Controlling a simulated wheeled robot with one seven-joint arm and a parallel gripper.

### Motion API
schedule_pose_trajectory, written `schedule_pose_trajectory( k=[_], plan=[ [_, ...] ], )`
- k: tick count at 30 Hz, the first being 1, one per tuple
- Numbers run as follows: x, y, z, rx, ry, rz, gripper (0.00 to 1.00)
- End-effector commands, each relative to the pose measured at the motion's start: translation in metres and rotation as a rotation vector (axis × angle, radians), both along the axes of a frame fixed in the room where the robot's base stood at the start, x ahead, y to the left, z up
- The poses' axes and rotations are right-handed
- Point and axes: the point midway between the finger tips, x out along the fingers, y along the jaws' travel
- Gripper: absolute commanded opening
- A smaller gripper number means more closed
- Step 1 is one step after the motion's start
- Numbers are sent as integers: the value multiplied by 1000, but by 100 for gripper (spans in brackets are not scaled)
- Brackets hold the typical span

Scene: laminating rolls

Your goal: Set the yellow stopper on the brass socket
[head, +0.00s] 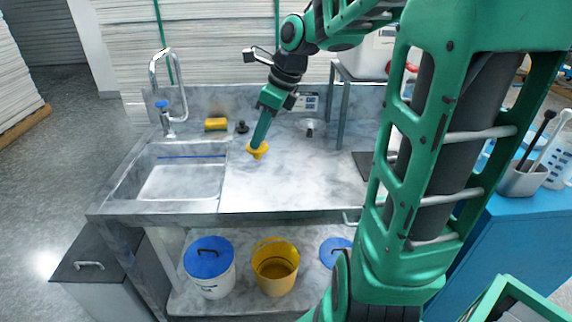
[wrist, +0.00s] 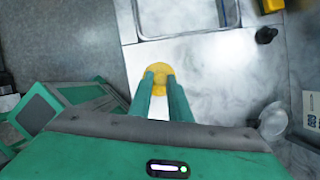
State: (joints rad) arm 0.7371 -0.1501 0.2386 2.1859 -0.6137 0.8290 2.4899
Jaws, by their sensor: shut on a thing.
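My gripper (head: 256,143) reaches down over the marble counter, right of the sink. It is shut on the yellow stopper (head: 257,152), which has a wide flange and a narrower lower end. In the wrist view the stopper (wrist: 158,71) shows as a yellow disc at the tips of the two green fingers (wrist: 159,84). The stopper looks close to the counter surface; I cannot tell whether it touches it. I cannot make out the brass socket in either view.
The sink (head: 180,183) with its tap (head: 167,95) lies to the left. A yellow sponge (head: 215,124), a small black object (head: 242,127) and a metallic cup (head: 310,127) stand along the back. The counter (head: 290,180) around the stopper is clear. Buckets (head: 275,276) stand below.

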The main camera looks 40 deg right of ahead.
Motion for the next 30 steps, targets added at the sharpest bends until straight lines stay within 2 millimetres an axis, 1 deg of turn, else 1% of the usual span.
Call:
schedule_pose_trajectory(
  k=[11, 14, 17, 27, 30],
  plan=[
    [0, -1, 0, 1, 0, -2, 0],
    [3, -8, -5, 2, 1, -2, 0],
    [9, -22, -14, 3, 2, -4, 0],
    [35, -83, -54, 3, 2, -4, 0],
    [41, -96, -63, 2, 0, -2, 0]
  ],
)
